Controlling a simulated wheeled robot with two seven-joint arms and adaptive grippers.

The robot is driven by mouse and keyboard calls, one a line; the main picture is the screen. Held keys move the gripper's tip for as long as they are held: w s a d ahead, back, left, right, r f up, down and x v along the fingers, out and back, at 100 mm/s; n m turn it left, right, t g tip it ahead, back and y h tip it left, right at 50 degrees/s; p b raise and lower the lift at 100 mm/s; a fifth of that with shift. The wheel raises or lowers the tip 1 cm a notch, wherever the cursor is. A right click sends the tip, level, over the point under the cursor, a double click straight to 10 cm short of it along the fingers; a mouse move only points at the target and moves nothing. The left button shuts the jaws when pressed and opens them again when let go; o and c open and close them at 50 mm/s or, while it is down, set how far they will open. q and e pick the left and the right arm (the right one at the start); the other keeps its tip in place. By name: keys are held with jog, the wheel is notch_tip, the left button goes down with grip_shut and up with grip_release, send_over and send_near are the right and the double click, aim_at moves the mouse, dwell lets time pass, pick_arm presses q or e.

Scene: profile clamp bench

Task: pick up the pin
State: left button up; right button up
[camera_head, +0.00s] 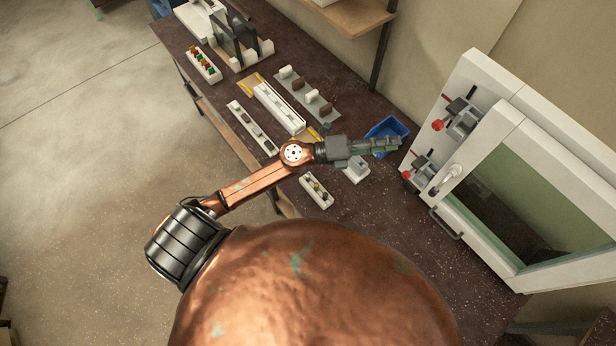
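My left gripper (384,146) reaches in from the left over the bench, in front of the small blue bin (396,128). Its fingers look close together and point right; at this size I cannot tell whether they are open, shut or holding anything. I cannot make out the pin for certain. A small white block (308,185) with a few small dark and yellowish parts on it lies below my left forearm. My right gripper is not in view.
The dark speckled bench (370,225) has free room below the bin. White strips with small parts, a grey plate (308,95) and a white grooved fixture (279,108) lie farther up. A small light block (356,172) sits below my gripper. A white windowed cabinet (485,130) with clamps stands at right.

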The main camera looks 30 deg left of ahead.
pick_arm(q)
jog(key=s+d+f+m+g, duration=0.4)
jog(key=f+m+g, duration=0.2)
jog(key=f+m, duration=0.1)
jog(key=m+g+y, duration=0.5)
jog(key=g+y, duration=0.1)
jog(key=y, duration=0.8)
send_over(308, 175)
jog(key=f, duration=1.5)
jog(key=shift+w+d+f+p, duration=0.15)
jog(key=shift+d+f+p, duration=0.2)
jog(key=shift+a+f+y, duration=0.15)
jog(key=shift+a+y, duration=0.15)
jog(key=shift+f+p, duration=0.3)
jog(key=shift+f, duration=0.55)
jog(key=f+p, duration=0.2)
jog(key=f, duration=0.3)
jog(key=shift+s, duration=0.2)
jog(key=shift+f, duration=0.4)
